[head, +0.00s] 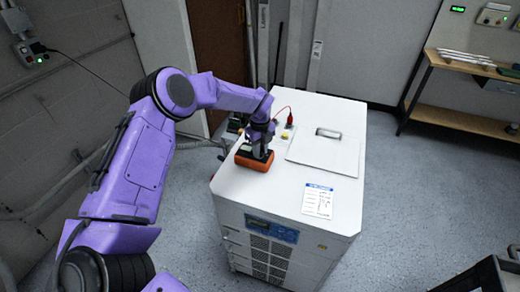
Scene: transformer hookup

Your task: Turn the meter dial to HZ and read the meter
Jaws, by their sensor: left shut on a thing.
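An orange meter (248,162) lies on the white top of a cabinet, near its left edge. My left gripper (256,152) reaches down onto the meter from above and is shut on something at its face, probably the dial. The gripper hides the dial, its marks and the display, so I cannot read the setting or any value. A red lead with a red plug (289,121) lies on the cabinet top behind the meter. My right gripper does not show.
The white cabinet (270,190) carries a flat panel with a handle (328,133) and a printed sheet (318,200). A wooden workbench (465,118) stands at the right. A wall socket box (30,52) with a cable is at the upper left.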

